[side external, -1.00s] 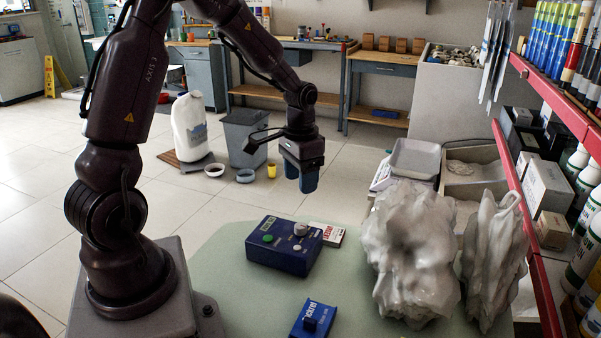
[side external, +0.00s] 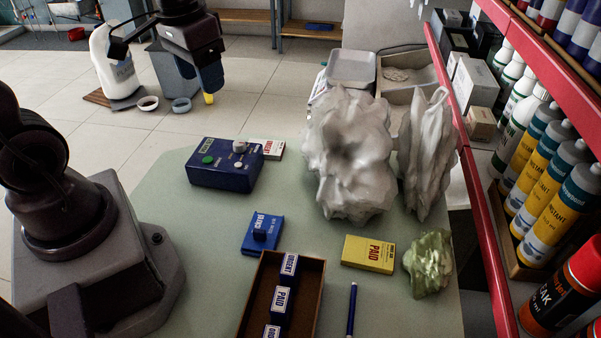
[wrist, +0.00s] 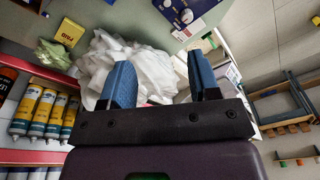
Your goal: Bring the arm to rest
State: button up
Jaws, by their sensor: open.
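My gripper (side external: 200,78) hangs in the air at the upper left of the side view, fingers pointing down, above the floor beyond the green bench top (side external: 175,225). Its two blue fingers also show in the wrist view (wrist: 162,80), spread apart with nothing held between them. The gripper touches nothing that I can see. The upper part of my arm is cut off by the top of the side view.
A blue button box (side external: 222,170), blue stamp (side external: 262,240), brown tray (side external: 252,300) of stamps, yellow box (side external: 368,254), greenish lump (side external: 428,262) and blue pen (side external: 351,310) lie on the bench. Tall crumpled white lumps (side external: 348,165) stand near a red-edged shelf (side external: 480,195) of bottles.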

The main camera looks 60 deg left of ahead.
jog(key=s+d+r+m+t, duration=0.2)
jog(key=s+d+r+t, duration=0.2)
jog(key=s+d+r, duration=0.1)
jog(key=shift+s+d+r+h, duration=0.3)
jog(key=shift+d+r+h, duration=0.1)
jog(key=shift+d+r, duration=0.6)
jog(key=shift+f, duration=0.1)
jog(key=shift+c, duration=0.5)
